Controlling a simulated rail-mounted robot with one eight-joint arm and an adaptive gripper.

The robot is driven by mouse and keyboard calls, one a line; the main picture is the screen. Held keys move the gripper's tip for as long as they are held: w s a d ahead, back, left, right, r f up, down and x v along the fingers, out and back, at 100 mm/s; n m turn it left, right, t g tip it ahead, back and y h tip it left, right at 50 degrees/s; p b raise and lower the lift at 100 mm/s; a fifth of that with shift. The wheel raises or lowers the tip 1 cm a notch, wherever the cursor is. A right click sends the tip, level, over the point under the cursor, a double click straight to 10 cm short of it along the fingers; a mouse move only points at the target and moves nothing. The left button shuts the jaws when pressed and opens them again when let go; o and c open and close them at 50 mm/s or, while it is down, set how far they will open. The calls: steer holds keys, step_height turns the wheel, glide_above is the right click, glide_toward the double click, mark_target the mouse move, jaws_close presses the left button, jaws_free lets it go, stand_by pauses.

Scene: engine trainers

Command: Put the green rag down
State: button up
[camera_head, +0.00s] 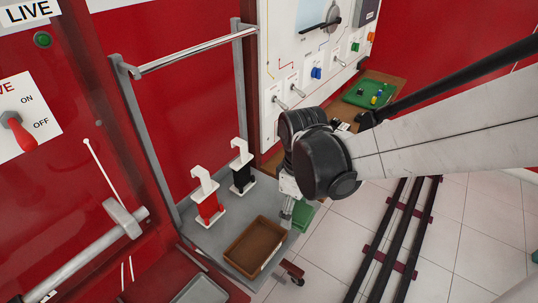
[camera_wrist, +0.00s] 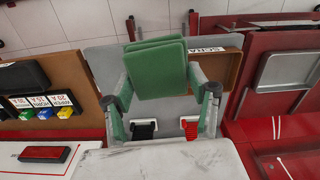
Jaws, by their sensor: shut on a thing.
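The green rag (camera_wrist: 157,72) is a folded pad, held between the two fingers of my gripper (camera_wrist: 158,84) in the wrist view. My gripper is shut on it. In the head view, part of the rag (camera_head: 303,214) shows below my gripper (camera_head: 288,208), beside the right edge of the grey bench top (camera_head: 213,237). My wrist hides the rest. A brown tray (camera_head: 253,246) sits on the bench, left of and below the rag in that view. In the wrist view this tray (camera_wrist: 233,73) lies to the rag's right, with a label that seems to read SCRAP.
A red-bodied holder (camera_head: 208,204) and a black-bodied holder (camera_head: 242,172) stand behind the brown tray. A grey metal tray (camera_head: 200,291) is at the front. A green tray (camera_head: 369,94) with small coloured items sits on a wooden bench. Rails (camera_head: 397,235) cross the floor at right.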

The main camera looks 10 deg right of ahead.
stand_by(0.3)
steer(key=w+f, duration=0.2)
steer(key=w, duration=0.1)
steer(key=w+d+f+b, duration=0.1)
steer(key=w+f, duration=0.1)
steer(key=w, duration=0.2)
steer(key=w+d+f+b, duration=0.1)
steer(key=w+f, duration=0.2)
steer(key=w, duration=0.1)
steer(key=shift+w+d, duration=0.1)
steer(key=shift+w, duration=0.1)
steer(key=shift+f+b, duration=0.8)
steer(key=shift+f, duration=1.05)
steer(key=o, duration=1)
steer(key=shift+f, duration=0.1)
